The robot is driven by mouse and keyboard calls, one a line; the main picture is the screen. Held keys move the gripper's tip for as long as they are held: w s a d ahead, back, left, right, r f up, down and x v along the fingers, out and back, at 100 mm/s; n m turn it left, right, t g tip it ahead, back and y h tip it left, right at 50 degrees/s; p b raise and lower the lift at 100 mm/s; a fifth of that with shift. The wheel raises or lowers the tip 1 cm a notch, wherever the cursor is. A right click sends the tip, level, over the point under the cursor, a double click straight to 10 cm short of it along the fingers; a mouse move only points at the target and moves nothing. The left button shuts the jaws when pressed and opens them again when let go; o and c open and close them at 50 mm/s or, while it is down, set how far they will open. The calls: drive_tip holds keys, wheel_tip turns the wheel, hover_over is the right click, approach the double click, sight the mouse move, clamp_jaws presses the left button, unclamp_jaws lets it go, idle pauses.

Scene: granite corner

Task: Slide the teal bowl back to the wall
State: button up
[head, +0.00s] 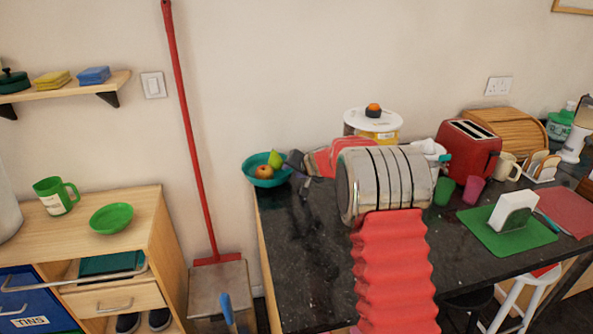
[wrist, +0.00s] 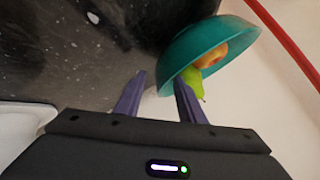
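The teal bowl (head: 262,182) is at the back left corner of the dark granite counter (head: 305,245), close to the wall, and seems to reach past the counter's left edge. It holds a red-yellow apple (head: 264,172) and a green pear (head: 275,159). In the wrist view the bowl (wrist: 187,52) is at the upper right. My gripper (head: 298,165) is just right of the bowl. In the wrist view my gripper (wrist: 158,97) has its two purple fingers apart with nothing between them. The right finger overlaps the bowl's rim; I cannot tell whether they touch.
A red-handled broom (head: 188,120) leans on the wall left of the counter. The counter front left is clear.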

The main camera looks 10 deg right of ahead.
drive_tip(key=shift+x, duration=1.25)
drive_tip(key=shift+c, duration=0.4)
clamp_jaws()
